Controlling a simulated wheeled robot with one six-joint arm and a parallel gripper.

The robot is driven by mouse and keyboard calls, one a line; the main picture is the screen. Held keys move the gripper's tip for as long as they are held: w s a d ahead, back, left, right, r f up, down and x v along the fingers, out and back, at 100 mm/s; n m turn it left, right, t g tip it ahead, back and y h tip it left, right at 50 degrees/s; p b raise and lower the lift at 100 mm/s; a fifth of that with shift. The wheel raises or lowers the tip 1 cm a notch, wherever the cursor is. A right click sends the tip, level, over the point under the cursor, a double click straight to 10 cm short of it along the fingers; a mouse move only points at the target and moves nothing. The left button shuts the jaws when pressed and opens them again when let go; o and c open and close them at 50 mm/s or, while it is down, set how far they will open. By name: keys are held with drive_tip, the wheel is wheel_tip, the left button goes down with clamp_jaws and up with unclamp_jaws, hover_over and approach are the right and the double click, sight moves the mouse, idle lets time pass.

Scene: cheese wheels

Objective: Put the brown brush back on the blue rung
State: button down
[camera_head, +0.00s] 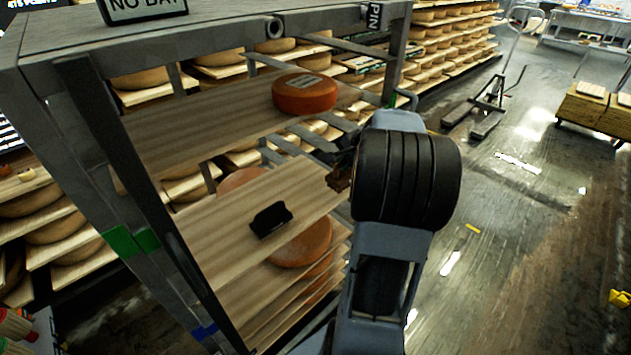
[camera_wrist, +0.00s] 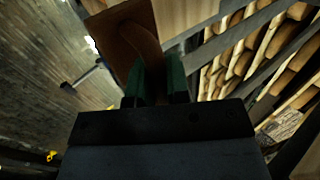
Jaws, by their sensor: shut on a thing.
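My gripper (camera_wrist: 157,82) is shut on the brown brush (camera_wrist: 122,38), which sticks out past the dark green fingers in the wrist view. Blue tape (camera_head: 204,331) marks the rack's front post low down, at the level of the blue rung. The rung itself is mostly hidden behind the boards.
A black brush-like object (camera_head: 270,220) lies on the middle board (camera_head: 215,222). An orange cheese wheel (camera_head: 304,95) sits on the board above, and paler wheels (camera_head: 302,245) lie below. Green tape (camera_head: 122,241) marks a higher level of the grey rack.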

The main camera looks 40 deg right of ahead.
drive_tip(key=shift+w+a+r+x, duration=0.15)
drive_tip(key=shift+a+x, duration=0.3)
drive_tip(key=shift+x, duration=1.85)
drive_tip(key=shift+w+a+r+x, duration=0.1)
drive_tip(key=shift+a+x, duration=0.35)
drive_tip(key=shift+x, duration=1.85)
drive_tip(key=shift+w+a+r+x, duration=0.15)
drive_tip(key=shift+a+x, duration=0.35)
drive_tip(key=shift+x, duration=1.8)
drive_tip(key=shift+s, duration=0.1)
